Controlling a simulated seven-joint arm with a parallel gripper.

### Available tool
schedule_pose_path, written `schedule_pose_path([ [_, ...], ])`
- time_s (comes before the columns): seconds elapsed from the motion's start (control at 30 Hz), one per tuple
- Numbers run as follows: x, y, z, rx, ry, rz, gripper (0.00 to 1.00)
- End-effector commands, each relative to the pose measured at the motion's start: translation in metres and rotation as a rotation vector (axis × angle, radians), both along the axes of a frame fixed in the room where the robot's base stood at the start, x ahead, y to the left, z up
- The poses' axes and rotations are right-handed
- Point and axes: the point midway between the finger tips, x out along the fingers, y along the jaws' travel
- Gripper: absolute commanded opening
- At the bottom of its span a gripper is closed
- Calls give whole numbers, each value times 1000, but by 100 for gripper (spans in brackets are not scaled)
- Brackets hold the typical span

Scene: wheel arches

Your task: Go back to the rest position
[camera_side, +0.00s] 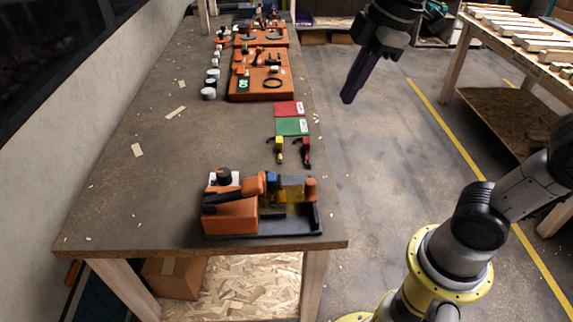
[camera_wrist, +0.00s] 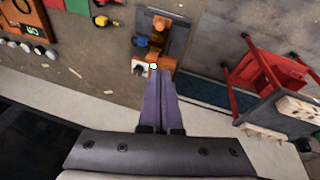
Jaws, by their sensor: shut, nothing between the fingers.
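My gripper (camera_side: 347,98) hangs over the open floor to the right of the long workbench, in the upper part of the side view. Its purple fingers are together and hold nothing. In the wrist view my gripper (camera_wrist: 155,72) points toward the bench, with its fingertips in front of the orange-and-black tool station (camera_wrist: 166,42). The same station (camera_side: 230,214) sits at the near end of the bench in the side view, well apart from my gripper.
The workbench (camera_side: 150,190) carries orange trays (camera_side: 262,82), a red pad (camera_side: 288,108), a green pad (camera_side: 291,126) and two small clamps. A second table (camera_side: 520,50) with wooden slats stands at the right. A red stool (camera_wrist: 265,80) shows in the wrist view. Floor between tables is clear.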

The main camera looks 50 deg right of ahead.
Motion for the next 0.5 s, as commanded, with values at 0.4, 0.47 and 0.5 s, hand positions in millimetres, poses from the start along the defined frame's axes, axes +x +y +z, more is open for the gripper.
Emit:
schedule_pose_path([
  [0.4,-102,-36,-69,194,-138,-661,0],
  [0.47,-104,-37,-78,216,-131,-728,0],
  [0.5,-105,-37,-83,230,-126,-768,0],
])
